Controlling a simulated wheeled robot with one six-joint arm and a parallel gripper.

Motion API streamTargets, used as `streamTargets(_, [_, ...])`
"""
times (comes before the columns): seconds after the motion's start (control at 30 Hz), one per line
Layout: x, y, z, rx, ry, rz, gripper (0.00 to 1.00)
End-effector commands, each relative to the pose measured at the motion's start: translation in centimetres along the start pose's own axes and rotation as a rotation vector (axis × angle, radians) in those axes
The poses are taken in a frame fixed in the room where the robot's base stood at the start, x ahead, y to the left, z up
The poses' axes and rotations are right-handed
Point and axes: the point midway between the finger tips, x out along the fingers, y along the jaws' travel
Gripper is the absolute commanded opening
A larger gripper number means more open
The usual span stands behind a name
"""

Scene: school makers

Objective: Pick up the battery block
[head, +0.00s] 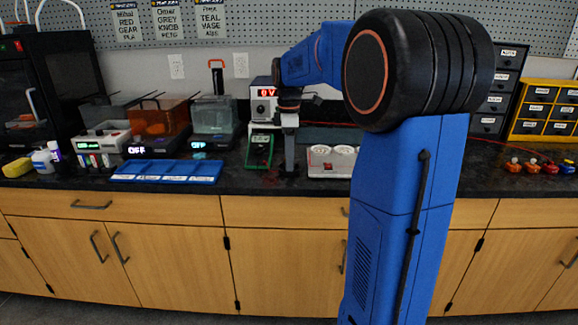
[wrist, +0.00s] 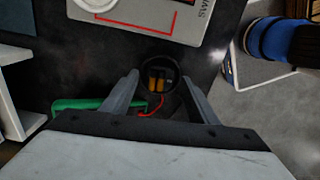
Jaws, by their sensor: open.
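My gripper (wrist: 160,82) is open, its two grey fingers pointing down at the counter. In the wrist view a small dark round thing with yellow-orange parts inside (wrist: 157,76) lies between the fingertips. It may be the battery block, but it is too small and dark to be sure. I cannot tell whether the fingers touch it. In the head view my gripper (head: 289,168) is low over the black counter, and this thing is hidden there.
A green multimeter (head: 259,151) stands just left of my gripper, with a red lead (wrist: 151,108) nearby. A white two-dial device (head: 332,160) is close on the right. A power supply (head: 264,100) stands behind. A blue tray (head: 167,171) lies further left.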

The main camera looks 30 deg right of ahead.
Motion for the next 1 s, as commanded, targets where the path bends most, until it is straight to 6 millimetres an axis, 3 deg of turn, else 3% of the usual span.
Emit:
streamTargets(0.03, [0.0, 0.0, 0.0, 0.000, 0.000, 0.000, 0.49])
streamTargets(0.2, [0.0, 0.0, 0.0, 0.000, 0.000, 0.000, 0.08])
streamTargets(0.57, [-0.6, 0.1, 0.0, 0.000, 0.000, 0.002, 0.08])
streamTargets(1.0, [-7.8, 0.1, 0.0, 0.000, 0.001, 0.003, 0.08])
